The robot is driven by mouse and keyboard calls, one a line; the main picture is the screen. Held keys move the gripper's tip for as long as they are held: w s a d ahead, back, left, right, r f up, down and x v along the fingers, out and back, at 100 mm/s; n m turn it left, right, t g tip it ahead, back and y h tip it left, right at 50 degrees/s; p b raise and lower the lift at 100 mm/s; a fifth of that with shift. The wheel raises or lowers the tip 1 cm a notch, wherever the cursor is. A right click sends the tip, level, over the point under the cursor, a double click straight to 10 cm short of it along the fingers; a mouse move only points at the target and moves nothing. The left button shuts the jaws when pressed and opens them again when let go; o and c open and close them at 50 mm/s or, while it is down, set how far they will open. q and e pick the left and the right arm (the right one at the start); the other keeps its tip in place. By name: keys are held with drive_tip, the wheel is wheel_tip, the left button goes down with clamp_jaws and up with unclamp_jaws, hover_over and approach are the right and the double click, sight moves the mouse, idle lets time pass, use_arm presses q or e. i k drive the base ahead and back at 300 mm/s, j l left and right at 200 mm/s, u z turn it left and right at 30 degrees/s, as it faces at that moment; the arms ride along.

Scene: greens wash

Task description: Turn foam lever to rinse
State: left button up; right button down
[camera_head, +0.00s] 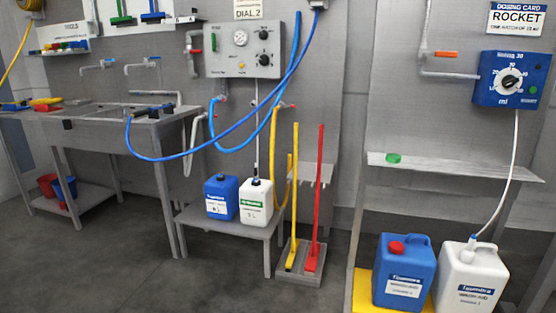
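A grey wall panel (240,62) with a round gauge (240,38) and two black knobs (263,34) is at the upper middle, under a sign reading DIAL 2. A small green upright handle (214,42) is at the panel's left edge. A yellow button or light (241,66) sits below the gauge. Blue hoses (215,133) run from fittings below the panel. I cannot tell which part is the foam lever, or its setting; no rinse label is readable. Neither of my grippers is in view.
Blue (222,187) and white (256,205) canisters stand on a low shelf below the panel. Red (318,190) and yellow-handled (294,190) tools stand beside it. A sink bench (150,132) is left; a blue dosing unit (512,80) is right. The near-left floor (120,260) is clear.

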sight(217, 50)
drive_tip(key=i+u, duration=0.3)
drive_tip(key=i, duration=0.5)
drive_tip(key=i+l+u, duration=0.1)
drive_tip(key=i+u, duration=0.25)
drive_tip(key=i, duration=0.4)
drive_tip(key=i+j, duration=0.85)
drive_tip(key=i, duration=0.05)
